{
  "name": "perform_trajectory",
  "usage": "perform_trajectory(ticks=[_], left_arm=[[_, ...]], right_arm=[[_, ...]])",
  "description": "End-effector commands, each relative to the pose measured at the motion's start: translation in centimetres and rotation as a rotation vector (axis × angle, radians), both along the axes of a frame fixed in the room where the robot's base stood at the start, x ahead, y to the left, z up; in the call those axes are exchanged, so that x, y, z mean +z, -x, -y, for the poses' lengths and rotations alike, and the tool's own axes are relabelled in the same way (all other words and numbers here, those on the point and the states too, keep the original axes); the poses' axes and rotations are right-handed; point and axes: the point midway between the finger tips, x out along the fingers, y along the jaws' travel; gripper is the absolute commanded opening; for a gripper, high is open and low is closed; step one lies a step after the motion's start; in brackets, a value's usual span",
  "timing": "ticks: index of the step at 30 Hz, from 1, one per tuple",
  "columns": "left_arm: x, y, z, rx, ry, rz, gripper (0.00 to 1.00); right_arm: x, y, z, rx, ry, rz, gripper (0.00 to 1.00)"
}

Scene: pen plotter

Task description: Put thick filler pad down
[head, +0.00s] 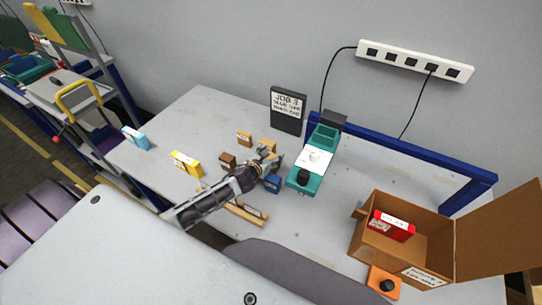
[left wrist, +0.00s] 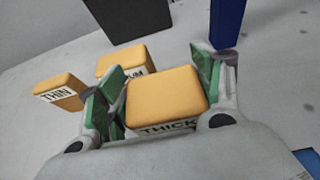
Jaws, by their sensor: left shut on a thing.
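The thick filler pad is a tan block with a label reading THICK (left wrist: 165,92), between the green-lined fingers of my left gripper (left wrist: 158,95) in the left wrist view. My left gripper is shut on it. In the head view my left gripper (head: 273,160) is over the middle of the table, left of the teal plotter, and mostly hides the pad. Whether the pad touches the table is unclear. The medium pad (left wrist: 122,60) is just behind it and the thin pad (left wrist: 58,92) is to the left. My right gripper is not in view.
The teal plotter (head: 300,180) stands right of the gripper, with a blue block (head: 272,184) close by. A dark job sign (head: 288,108) stands behind. An open cardboard box (head: 437,236) holding a red box (head: 392,226) is at right. A yellow box (head: 187,164) lies left.

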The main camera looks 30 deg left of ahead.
Motion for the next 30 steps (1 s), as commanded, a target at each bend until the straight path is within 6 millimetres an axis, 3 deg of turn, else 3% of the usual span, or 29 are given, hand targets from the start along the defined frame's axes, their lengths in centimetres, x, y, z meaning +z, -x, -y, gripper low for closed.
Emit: perform_trajectory(ticks=[10,11,15,30], left_arm=[[-0.26,-0.01,0.01,0.0,-0.001,0.0,0.42],[-0.26,0.0,0.01,0.0,-0.001,0.0,0.69],[-0.22,0.01,0.01,0.0,0.0,0.0,0.87],[0.07,0.0,0.0,0.0,0.0,0.0,0.88]], right_arm=[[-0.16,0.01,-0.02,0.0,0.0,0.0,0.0],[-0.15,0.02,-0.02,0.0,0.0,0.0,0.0],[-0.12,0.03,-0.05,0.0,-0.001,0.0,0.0],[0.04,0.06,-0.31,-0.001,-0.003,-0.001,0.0]])
